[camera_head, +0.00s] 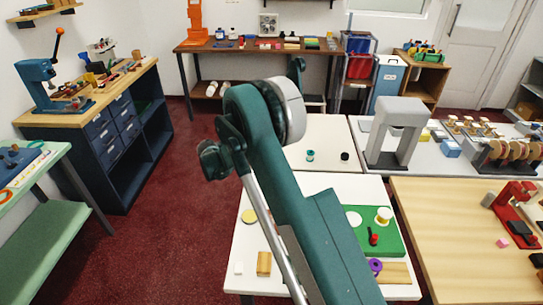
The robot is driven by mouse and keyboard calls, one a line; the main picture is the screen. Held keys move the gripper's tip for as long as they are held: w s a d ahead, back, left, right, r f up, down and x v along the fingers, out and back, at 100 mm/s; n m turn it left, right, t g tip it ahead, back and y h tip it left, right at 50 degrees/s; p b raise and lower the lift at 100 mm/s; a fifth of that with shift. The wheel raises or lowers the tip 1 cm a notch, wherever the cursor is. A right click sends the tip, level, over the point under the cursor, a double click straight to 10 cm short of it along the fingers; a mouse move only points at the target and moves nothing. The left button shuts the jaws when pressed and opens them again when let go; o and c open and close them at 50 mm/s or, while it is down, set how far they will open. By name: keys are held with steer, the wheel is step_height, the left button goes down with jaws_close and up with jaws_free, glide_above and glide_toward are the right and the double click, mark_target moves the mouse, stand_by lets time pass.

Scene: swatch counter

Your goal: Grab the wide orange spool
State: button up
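I cannot make out a wide orange spool on the white tables. My teal arm crosses the middle of the view and hides part of the near white table (262,284). My gripper cannot be made out in this view. Spool-like things in sight are a teal one (310,155) and a black one (345,155) on the farther white table, and a white one with a yellowish band (383,215) on a green mat (393,243). A small red and dark piece (373,239) stands on the mat. A purple ring-shaped piece (375,265) lies at its front edge.
A yellow disc (249,216), a tan block (263,263) and a small white block (238,268) lie left of my arm. A grey arch-shaped stand (397,135) rises at the right. A wooden table (450,240) with a red device (513,212) adjoins on the right.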

steer(key=c, duration=0.8)
steer(key=shift+c, duration=0.2)
steer(key=shift+r, duration=0.15)
step_height(320, 180, up, 10)
steer(key=p, duration=0.2)
steer(key=shift+d+f, duration=0.1)
steer(key=shift+f, duration=0.1)
stand_by(0.5)
